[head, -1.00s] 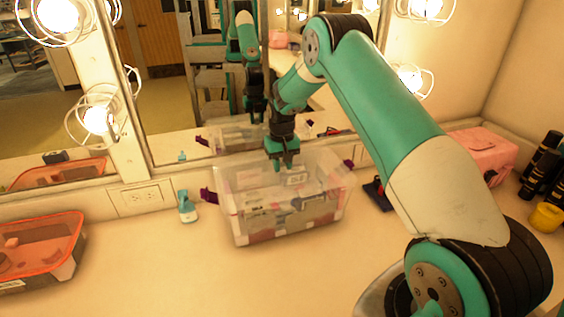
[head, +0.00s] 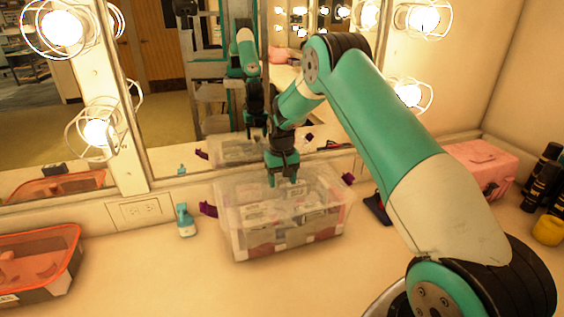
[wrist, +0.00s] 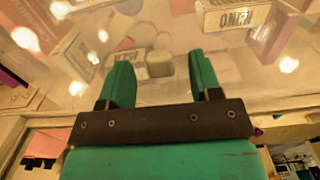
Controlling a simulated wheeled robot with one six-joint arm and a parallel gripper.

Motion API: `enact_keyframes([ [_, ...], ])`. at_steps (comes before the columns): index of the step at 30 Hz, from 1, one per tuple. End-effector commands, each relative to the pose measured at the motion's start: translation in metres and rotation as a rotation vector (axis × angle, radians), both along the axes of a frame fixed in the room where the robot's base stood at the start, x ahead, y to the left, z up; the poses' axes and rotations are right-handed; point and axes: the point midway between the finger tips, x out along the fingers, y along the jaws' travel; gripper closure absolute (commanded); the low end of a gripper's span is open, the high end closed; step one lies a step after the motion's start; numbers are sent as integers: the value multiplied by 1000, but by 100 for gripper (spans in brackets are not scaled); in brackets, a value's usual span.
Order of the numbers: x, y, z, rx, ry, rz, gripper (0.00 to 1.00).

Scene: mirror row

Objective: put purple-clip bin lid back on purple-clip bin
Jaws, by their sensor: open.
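The purple-clip bin (head: 290,236) is a clear box with purple clips (head: 208,209) at its ends, standing on the counter below the mirror. A clear sheet with bright glints, which looks like the lid (head: 235,187), lies over its top; in the wrist view the lid (wrist: 215,28) covers labelled contents. Whether it is fully seated I cannot tell. My gripper (head: 283,182) is over the middle of the bin, pointing down, with its fingers apart. In the wrist view, a small pale knob-like block shows between and beyond the fingers (wrist: 160,80); nothing is visibly clamped.
An orange-rimmed bin (head: 35,262) stands at the left and a small teal bottle (head: 185,220) left of the bin. A pink case (head: 480,168), black bottles (head: 545,180) and a yellow jar (head: 548,230) are at the right. The mirror (head: 165,100) rises close behind. The front counter is clear.

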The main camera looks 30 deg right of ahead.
Motion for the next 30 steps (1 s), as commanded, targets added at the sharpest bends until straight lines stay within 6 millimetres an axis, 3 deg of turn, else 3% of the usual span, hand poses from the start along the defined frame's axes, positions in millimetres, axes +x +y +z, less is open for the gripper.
enact_keyframes([
  [5, 2, -1, 31, -2, -7, 0, 42],
  [18, 4, -1, 138, -1, -5, 0, 42],
  [22, 4, -1, 157, -1, -3, 0, 42],
  [30, 4, -1, 176, 0, -1, 0, 42],
])
